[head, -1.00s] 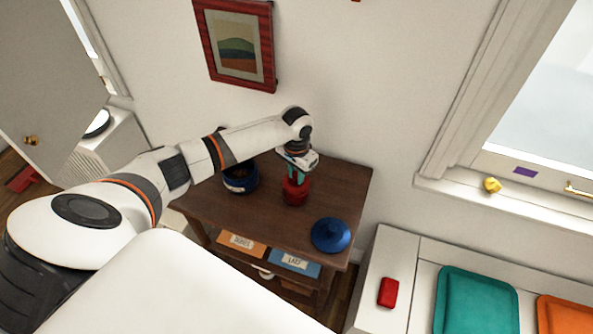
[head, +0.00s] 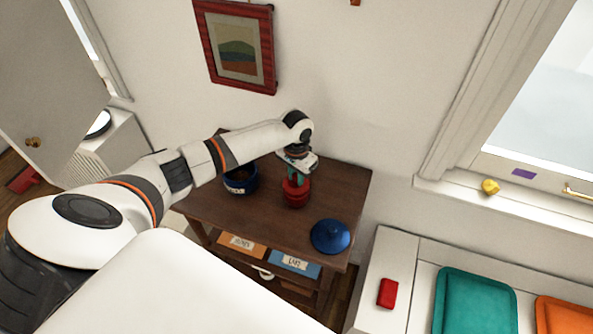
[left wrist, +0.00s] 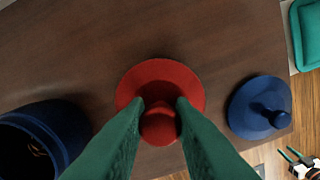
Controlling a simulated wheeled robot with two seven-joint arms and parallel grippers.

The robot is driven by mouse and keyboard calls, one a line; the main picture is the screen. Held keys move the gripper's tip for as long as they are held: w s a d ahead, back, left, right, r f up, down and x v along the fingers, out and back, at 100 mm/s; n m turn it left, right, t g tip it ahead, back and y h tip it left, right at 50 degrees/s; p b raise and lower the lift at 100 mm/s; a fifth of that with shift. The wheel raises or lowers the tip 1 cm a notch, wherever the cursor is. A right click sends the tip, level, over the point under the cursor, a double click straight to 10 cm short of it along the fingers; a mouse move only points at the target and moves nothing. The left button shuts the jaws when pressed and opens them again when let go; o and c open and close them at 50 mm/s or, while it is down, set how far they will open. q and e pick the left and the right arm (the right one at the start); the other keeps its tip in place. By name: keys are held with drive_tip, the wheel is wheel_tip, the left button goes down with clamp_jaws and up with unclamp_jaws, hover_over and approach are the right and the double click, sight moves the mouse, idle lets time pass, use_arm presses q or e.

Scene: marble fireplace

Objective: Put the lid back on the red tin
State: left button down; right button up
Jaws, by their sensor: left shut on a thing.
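My left gripper (head: 296,176) is over the brown table, its green fingers pointing down. In the left wrist view its fingers (left wrist: 160,108) are shut on the round knob of the red lid (left wrist: 160,76). The red lid (head: 297,184) also shows in the head view, right at the top of the red tin (head: 296,201). I cannot tell whether it rests on the rim or hangs just above it. In the left wrist view the lid hides the tin. My right gripper is not in view.
A blue pot (head: 241,181), open at the top, stands left of the red tin on the table (head: 245,216). A blue lid (head: 330,236) with a knob lies at the table's front right. A wall with a framed picture (head: 237,47) is behind.

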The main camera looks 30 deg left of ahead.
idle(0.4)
use_arm(q)
drive_tip(key=c, duration=1.2)
unclamp_jaws()
drive_tip(key=shift+o, duration=0.6)
drive_tip(key=o, duration=0.4)
drive_tip(key=shift+r+p, duration=3.55)
drive_tip(key=shift+p, duration=0.3)
